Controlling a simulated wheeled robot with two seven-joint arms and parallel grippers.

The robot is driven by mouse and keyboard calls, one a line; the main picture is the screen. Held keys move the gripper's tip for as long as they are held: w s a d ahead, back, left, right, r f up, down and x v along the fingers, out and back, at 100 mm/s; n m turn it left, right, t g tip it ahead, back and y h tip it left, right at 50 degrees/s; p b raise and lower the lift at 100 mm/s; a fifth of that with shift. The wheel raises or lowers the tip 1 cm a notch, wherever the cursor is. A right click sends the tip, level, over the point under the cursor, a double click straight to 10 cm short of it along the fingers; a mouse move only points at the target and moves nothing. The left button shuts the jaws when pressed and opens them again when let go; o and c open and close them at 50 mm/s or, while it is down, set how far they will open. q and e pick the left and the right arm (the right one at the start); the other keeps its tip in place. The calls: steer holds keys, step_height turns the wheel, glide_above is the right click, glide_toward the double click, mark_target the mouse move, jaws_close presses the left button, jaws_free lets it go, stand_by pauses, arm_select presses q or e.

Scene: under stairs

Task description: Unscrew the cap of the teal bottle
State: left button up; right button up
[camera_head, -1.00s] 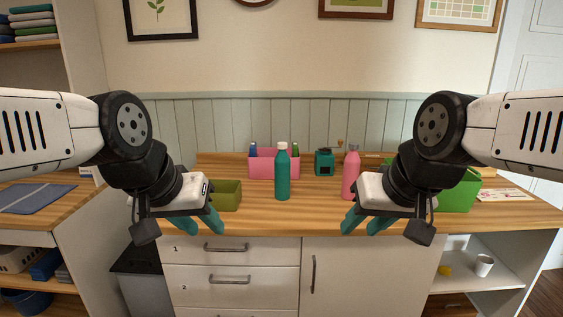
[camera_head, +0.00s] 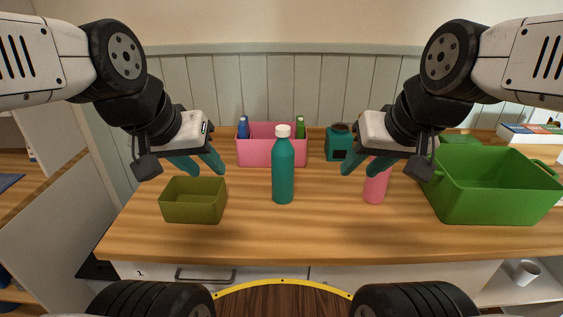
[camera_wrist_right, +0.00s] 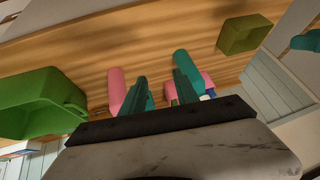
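The teal bottle (camera_head: 283,172) stands upright in the middle of the wooden counter, with its white cap (camera_head: 283,131) on top. My left gripper (camera_head: 197,168) is in the air to the left of the bottle, open and empty. My right gripper (camera_head: 365,166) is in the air to the right of it, open and empty, in front of the pink bottle (camera_head: 375,188), whose top it hides. In the right wrist view the fingers of the right gripper (camera_wrist_right: 163,90) are apart, and the teal bottle (camera_wrist_right: 183,62) shows beyond them.
An olive box (camera_head: 193,203) is at the left of the counter (camera_head: 320,235). A pink bin (camera_head: 271,153) with bottles stands behind the teal bottle. A teal grinder-like object (camera_head: 339,146) is at the back right, a large green crate (camera_head: 490,205) at the right. The front middle is clear.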

steer(key=o, duration=0.3)
steer(key=shift+o, duration=1.2)
steer(key=shift+w+r, duration=0.3)
steer(key=m+g+h, duration=0.3)
steer(key=m+g, duration=0.2)
steer(key=m, duration=0.2)
glide_toward(283, 127)
steer(key=shift+s+d+f, duration=0.25)
steer(key=shift+s+d, duration=0.1)
steer(key=shift+w+a+f, duration=0.1)
steer(key=shift+w+a, duration=0.15)
steer(key=shift+f, duration=0.25)
steer(key=f, duration=0.5)
steer(key=w+f, duration=0.1)
steer(key=f, duration=0.1)
steer(key=shift+d+f, duration=0.15)
steer(key=shift+d, duration=0.05)
